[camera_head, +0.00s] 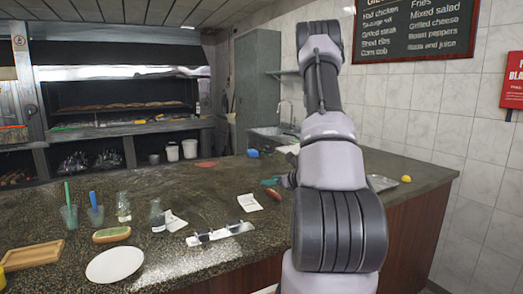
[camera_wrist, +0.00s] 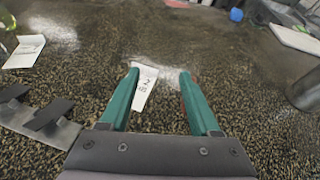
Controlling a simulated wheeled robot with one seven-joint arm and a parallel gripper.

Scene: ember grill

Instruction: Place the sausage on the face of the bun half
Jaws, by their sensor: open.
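A small reddish-brown sausage (camera_head: 274,194) lies on the dark speckled counter near the middle of the head view. In the wrist view only a thin reddish sliver shows beside my right finger, which hides the rest. The long tan bun half (camera_head: 111,235), with some green along it, lies on the counter at the left, behind a white plate. My gripper (camera_wrist: 160,72) is open, with two teal fingers and nothing between them but counter and paper. In the head view its teal tip (camera_head: 270,182) shows just above the sausage, partly hidden by my arm.
A white paper slip (camera_head: 248,202) lies left of the sausage. A metal holder (camera_head: 220,234), glasses with tools (camera_head: 69,216), the white plate (camera_head: 115,264) and a wooden board (camera_head: 33,256) stand toward the left. A tray (camera_head: 381,183) lies at right.

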